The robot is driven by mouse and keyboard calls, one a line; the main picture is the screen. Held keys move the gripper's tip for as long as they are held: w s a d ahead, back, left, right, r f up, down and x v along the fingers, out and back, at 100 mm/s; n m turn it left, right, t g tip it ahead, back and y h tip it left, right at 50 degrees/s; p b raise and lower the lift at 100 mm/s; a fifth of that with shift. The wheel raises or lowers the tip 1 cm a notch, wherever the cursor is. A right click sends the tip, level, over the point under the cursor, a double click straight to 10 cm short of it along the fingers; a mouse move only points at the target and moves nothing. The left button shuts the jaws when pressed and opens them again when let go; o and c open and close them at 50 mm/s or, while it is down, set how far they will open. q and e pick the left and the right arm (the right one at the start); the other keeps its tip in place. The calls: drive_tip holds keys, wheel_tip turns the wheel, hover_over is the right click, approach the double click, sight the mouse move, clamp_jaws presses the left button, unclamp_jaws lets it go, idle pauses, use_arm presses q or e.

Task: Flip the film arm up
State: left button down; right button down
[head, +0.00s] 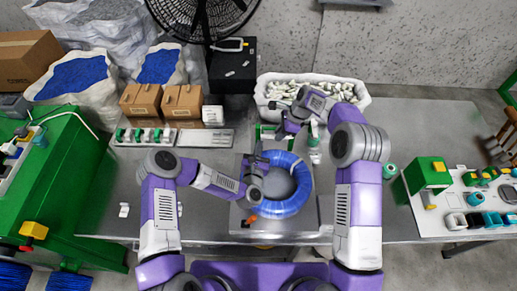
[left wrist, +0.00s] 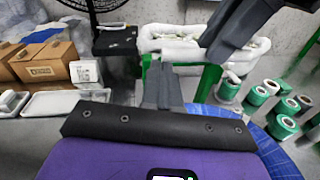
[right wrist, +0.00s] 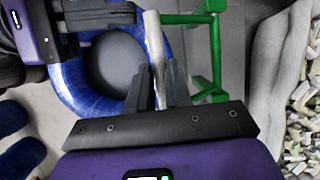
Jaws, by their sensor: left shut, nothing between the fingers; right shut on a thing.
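The blue cable coil (head: 300,185) lies around a grey round hub on the steel work surface in the head view. It also shows in the right wrist view (right wrist: 75,85). A pale rod, which looks like the film arm (right wrist: 155,45), runs between the fingers of my right gripper (right wrist: 160,80), which is shut on it beside the coil. My left gripper (head: 259,155) is over the coil's left edge, shut and empty. Its closed fingers show in the left wrist view (left wrist: 162,85). In the head view, my right wrist hides most of the rod.
A green frame (right wrist: 212,50) stands close to the rod. A white bin of small pale parts (head: 357,99) is behind the coil. Cardboard boxes (head: 140,102) stand at the back left. A green roll (head: 389,171) is at the right. The table's front left is mostly clear.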

drive_tip(key=shift+w+d+f, duration=0.1)
drive_tip(key=shift+w+d, duration=0.05)
drive_tip(key=shift+w, duration=0.2)
use_arm(q)
drive_tip(key=shift+w+r+g, duration=0.3)
drive_tip(key=shift+w+r, duration=0.15)
drive_tip(key=shift+r, duration=0.15)
